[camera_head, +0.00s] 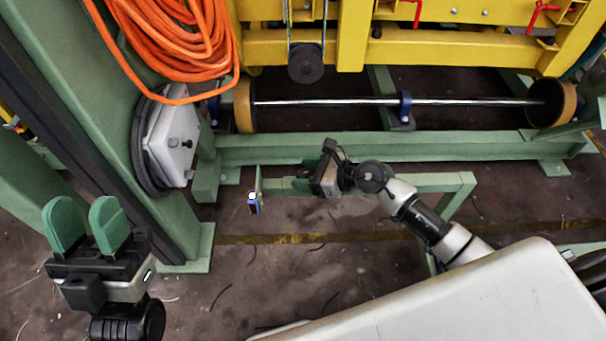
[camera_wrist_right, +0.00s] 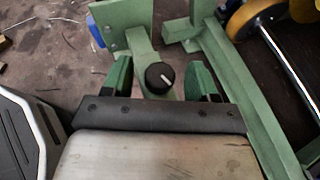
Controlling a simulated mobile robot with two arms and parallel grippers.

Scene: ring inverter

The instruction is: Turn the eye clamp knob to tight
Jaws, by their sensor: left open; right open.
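The eye clamp knob (camera_wrist_right: 160,77) is a round black knob with a white pointer line, mounted on a green bracket in the right wrist view. The pointer slants toward the upper left or lower right; I cannot tell which end marks the setting. My right gripper (camera_wrist_right: 160,72) is open, with one green finger on each side of the knob and visible gaps between. In the head view my right gripper (camera_head: 301,185) is at the green bar, and the knob cannot be made out there. My left gripper (camera_head: 87,215) is open and empty at the lower left.
A green bar (camera_head: 430,182) runs across the middle, with a small blue part (camera_head: 254,204) at its left end. A green post, a grey hexagonal plate (camera_head: 168,143) and an orange cable coil (camera_head: 180,45) stand at left. A steel shaft with yellow rollers (camera_head: 245,104) lies behind.

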